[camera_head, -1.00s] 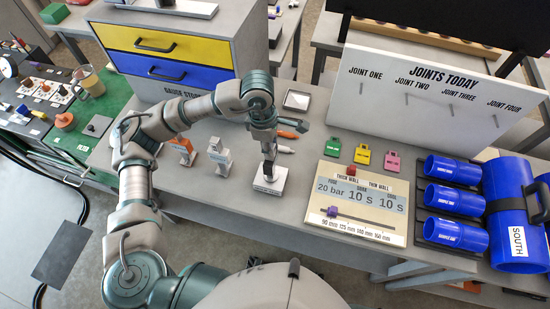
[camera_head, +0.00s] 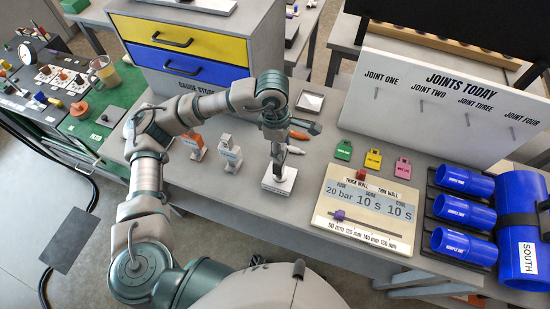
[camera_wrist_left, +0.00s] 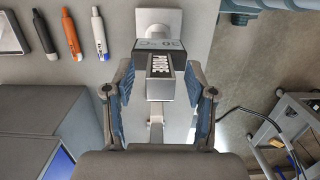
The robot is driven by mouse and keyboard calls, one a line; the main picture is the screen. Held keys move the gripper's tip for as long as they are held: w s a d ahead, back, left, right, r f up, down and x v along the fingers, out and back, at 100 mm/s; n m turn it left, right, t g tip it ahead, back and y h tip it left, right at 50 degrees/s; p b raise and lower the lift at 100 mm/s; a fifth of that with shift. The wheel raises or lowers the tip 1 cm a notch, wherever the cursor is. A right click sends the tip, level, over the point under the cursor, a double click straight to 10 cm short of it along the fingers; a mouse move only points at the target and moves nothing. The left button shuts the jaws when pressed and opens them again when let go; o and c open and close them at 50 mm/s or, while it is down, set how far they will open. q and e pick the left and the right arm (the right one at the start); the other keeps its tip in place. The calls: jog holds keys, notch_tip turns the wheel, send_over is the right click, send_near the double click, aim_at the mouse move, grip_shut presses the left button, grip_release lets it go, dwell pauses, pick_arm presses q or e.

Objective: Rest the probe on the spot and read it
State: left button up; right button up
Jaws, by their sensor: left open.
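A small grey probe-like device with a dark display face (camera_wrist_left: 160,45) and a printed label stands between my left fingers in the left wrist view. My left gripper (camera_wrist_left: 163,98) is open, with a blue-padded finger on each side of the device and visible gaps. In the head view my left gripper (camera_head: 278,152) points down over a white square block (camera_head: 279,180) on the bench. A white plate with a round top (camera_wrist_left: 158,22) shows just beyond the device. I cannot tell whether the device touches it. My right gripper is not in view.
The bench holds a settings board (camera_head: 365,212), several coloured tags (camera_head: 373,160), an orange and a grey stand (camera_head: 229,152), pens (camera_wrist_left: 70,33) and a tray (camera_head: 310,101). Blue pipes (camera_head: 465,213) lie at right. A drawer unit (camera_head: 185,50) stands behind the arm.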

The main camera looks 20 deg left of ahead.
pick_arm(q)
notch_tip(320, 180, up, 12)
jog(key=a, duration=0.1)
jog(key=shift+w+a, duration=0.2)
jog(key=shift+a, duration=0.05)
jog(key=shift+f, duration=0.15)
